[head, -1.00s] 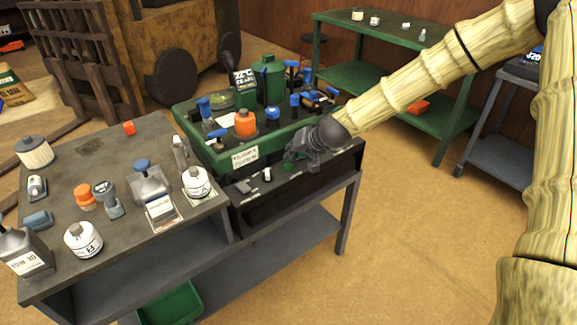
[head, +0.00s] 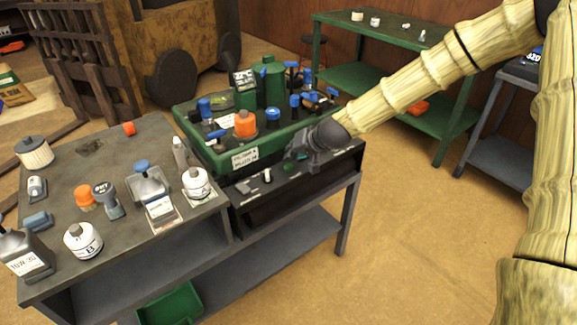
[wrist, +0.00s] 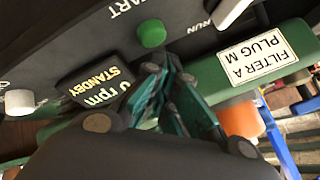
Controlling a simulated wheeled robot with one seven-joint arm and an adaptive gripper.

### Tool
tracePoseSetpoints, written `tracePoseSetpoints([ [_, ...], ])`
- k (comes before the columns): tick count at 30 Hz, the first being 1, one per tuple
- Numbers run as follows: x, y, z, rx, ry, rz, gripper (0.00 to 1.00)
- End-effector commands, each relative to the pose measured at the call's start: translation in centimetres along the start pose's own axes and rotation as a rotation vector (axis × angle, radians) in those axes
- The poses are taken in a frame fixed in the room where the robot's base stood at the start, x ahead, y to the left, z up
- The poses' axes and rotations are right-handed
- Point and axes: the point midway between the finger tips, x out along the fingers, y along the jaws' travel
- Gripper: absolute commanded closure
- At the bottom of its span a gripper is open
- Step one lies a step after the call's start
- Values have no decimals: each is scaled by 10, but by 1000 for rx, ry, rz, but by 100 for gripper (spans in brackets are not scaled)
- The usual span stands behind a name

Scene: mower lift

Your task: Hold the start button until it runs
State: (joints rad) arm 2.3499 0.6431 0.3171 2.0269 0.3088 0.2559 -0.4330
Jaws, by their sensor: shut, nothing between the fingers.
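The green start button (wrist: 151,33) sits on a dark panel under the word START in the wrist view. It also shows as a small green spot in the head view (head: 289,167). My gripper (wrist: 164,66) has teal fingers, shut and empty, with the tips close to the button but apart from it in the picture. The gap in depth cannot be told. In the head view my gripper (head: 298,154) is just above and beside the button.
A white lever (wrist: 234,10) by the word RUN and a white knob (wrist: 20,102) flank the button. Behind the panel stands the green machine (head: 215,160) with orange and blue caps. A grey bench (head: 65,185) at left holds several bottles.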

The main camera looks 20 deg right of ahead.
Motion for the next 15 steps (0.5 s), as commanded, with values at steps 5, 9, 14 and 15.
tracePoseSetpoints([
  [5, 2, 1, 1, 0, 0, 0, 100],
  [9, 5, 3, 4, 0, 0, 0, 100],
  [14, 6, 4, 4, -1, 0, 0, 100],
  [15, 6, 4, 4, -1, 0, 0, 100],
])
